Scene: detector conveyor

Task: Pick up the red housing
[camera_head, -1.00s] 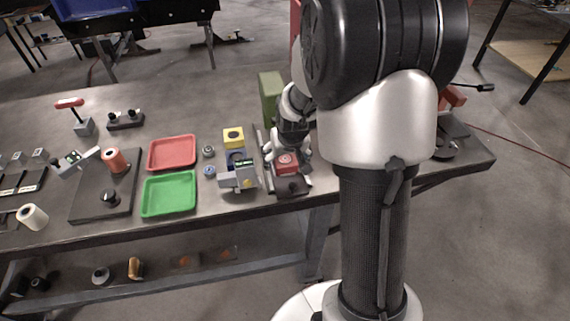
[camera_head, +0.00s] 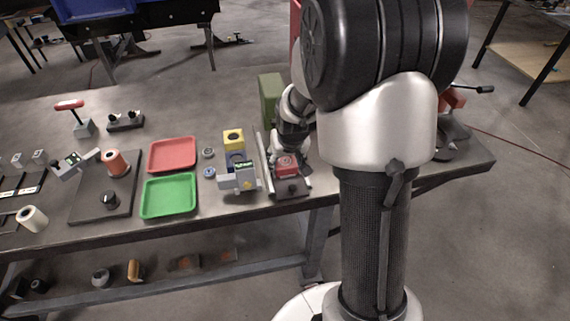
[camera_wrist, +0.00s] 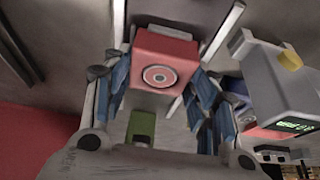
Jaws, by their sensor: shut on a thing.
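The red housing (camera_head: 288,168) is a small red block with a round grey ring on one face. In the head view it is at the dark fixture on the right part of the bench, below my gripper (camera_head: 287,156). In the wrist view the housing (camera_wrist: 160,60) sits between the blue finger pads of my gripper (camera_wrist: 160,86), one pad against each side. My gripper is shut on it. Whether the housing rests on the fixture or is slightly clear of it, I cannot tell.
A grey device with a lit display (camera_head: 240,178) stands close to the left, also in the wrist view (camera_wrist: 280,85). A yellow block (camera_head: 233,138), a red tray (camera_head: 172,154) and a green tray (camera_head: 169,195) lie further left. A green block (camera_head: 270,92) stands behind.

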